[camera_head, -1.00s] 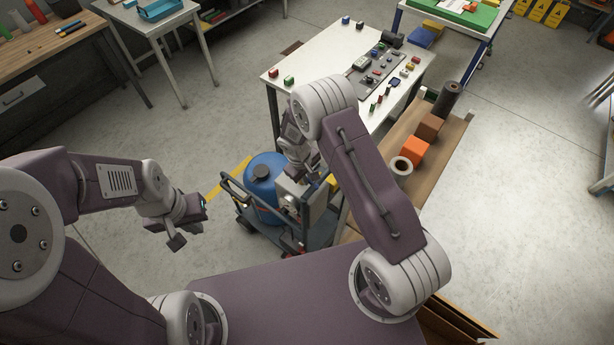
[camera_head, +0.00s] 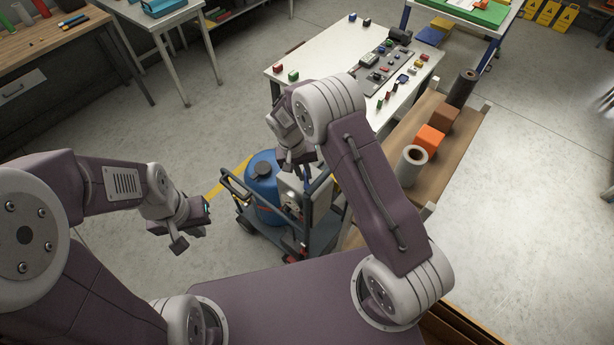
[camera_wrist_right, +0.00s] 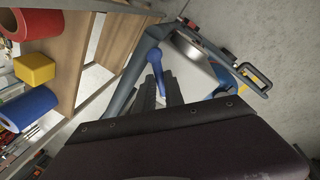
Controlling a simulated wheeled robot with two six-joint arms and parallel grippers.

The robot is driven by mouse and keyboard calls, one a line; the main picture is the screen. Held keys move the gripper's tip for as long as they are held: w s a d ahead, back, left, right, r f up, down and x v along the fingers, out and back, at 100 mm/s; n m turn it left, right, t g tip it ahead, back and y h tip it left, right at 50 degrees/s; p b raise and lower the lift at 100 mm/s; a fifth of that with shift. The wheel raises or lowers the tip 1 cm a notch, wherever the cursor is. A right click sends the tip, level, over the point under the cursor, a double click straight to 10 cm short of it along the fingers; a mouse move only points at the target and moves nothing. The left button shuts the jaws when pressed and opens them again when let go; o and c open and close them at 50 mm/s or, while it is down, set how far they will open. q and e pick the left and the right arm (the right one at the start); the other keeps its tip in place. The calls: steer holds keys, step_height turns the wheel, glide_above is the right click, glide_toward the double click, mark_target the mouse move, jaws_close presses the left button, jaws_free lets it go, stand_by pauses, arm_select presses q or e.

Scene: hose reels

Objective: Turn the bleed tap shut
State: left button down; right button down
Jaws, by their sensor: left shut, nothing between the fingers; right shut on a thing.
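A wheeled cart (camera_head: 325,236) carries a blue tank (camera_head: 264,190) with a dark cap and a pale grey box (camera_head: 317,192). My right gripper (camera_head: 294,166) is over the box side of the cart, pointing down. In the right wrist view, a blue lever handle (camera_wrist_right: 156,62), apparently the bleed tap's, stands between the dark fingers of my right gripper (camera_wrist_right: 160,92), which is shut on it. The tap's body and the lever's lower end are hidden. My left gripper (camera_head: 190,230) is shut and empty, left of the cart and apart from it.
A wooden shelf (camera_head: 405,187) with a grey roll (camera_head: 413,165), an orange block (camera_head: 429,139) and other items stands right of the cart. A white table (camera_head: 312,62) with small coloured parts is behind. Floor left is clear.

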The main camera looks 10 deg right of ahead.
steer(key=m, duration=0.1)
steer(key=m+b, duration=0.1)
steer(key=m, duration=0.1)
steer(key=w+a+m, duration=0.1)
steer(key=shift+a+m+g+b, duration=0.1)
steer(key=shift+m+g+b, duration=0.2)
steer(key=shift+g+b, duration=0.1)
steer(key=shift+w+a+m+g+y, duration=0.15)
steer(key=shift+w+a+m+y, duration=0.1)
steer(key=shift+m, duration=0.85)
steer(key=shift+w+a+m+g+y, duration=0.1)
steer(key=shift+w+m+g+y, duration=0.1)
steer(key=shift+m, duration=0.9)
steer(key=shift+b, duration=0.3)
steer(key=c, duration=1.4)
jaws_free()
steer(key=shift+c, duration=0.2)
steer(key=shift+d, duration=0.1)
